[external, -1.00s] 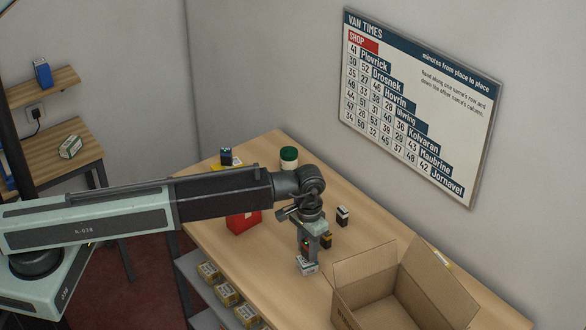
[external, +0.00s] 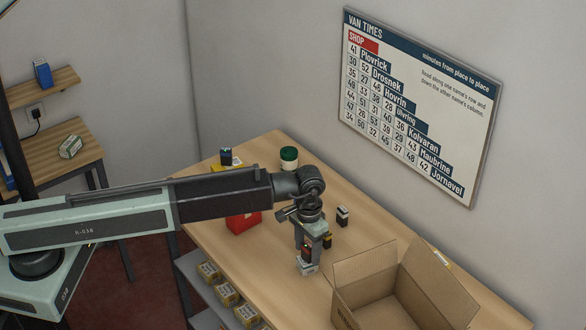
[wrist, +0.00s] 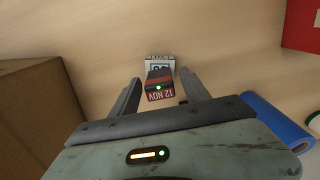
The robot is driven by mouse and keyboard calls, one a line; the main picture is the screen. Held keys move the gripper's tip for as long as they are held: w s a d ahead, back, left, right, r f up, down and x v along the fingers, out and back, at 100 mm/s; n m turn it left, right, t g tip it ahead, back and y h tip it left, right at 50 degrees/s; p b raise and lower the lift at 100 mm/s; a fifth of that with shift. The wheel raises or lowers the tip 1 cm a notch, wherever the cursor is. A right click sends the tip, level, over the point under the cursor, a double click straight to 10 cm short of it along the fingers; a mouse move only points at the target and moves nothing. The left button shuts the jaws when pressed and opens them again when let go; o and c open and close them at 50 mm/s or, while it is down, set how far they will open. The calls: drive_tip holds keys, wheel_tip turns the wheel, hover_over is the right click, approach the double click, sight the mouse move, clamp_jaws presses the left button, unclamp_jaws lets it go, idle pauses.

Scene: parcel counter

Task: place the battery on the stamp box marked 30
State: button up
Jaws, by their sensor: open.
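The battery (wrist: 160,79) is a dark block with a reddish band, a small green light and a "12 NOV" label. It stands on a small white stamp box (wrist: 159,58), whose number is partly covered and not clearly readable. In the external view the battery (external: 306,254) shows above the white box (external: 306,269) on the counter. My gripper (wrist: 160,88) is open, one finger on each side of the battery, with gaps visible in the wrist view. In the external view my gripper (external: 307,250) points straight down over the box.
A yellow-and-black box (external: 327,242) stands close by on the right, and a white-and-black one (external: 343,215) behind it. An open cardboard box (external: 360,316) is at the front right. A red holder (external: 243,222) and a green-lidded jar (external: 289,156) stand further back. A blue roll (wrist: 277,121) shows in the wrist view.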

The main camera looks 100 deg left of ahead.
sight(308, 244)
wheel_tip(308, 244, up, 12)
drive_tip(key=p, duration=1.1)
drive_tip(key=shift+f, duration=0.15)
drive_tip(key=shift+f, duration=0.1)
drive_tip(key=s+d+m, duration=0.4)
drive_tip(key=s+d, duration=0.3)
drive_tip(key=d, duration=0.6)
drive_tip(key=s+d+m, duration=0.5)
drive_tip(key=s+d, duration=0.3)
drive_tip(key=d, duration=0.6)
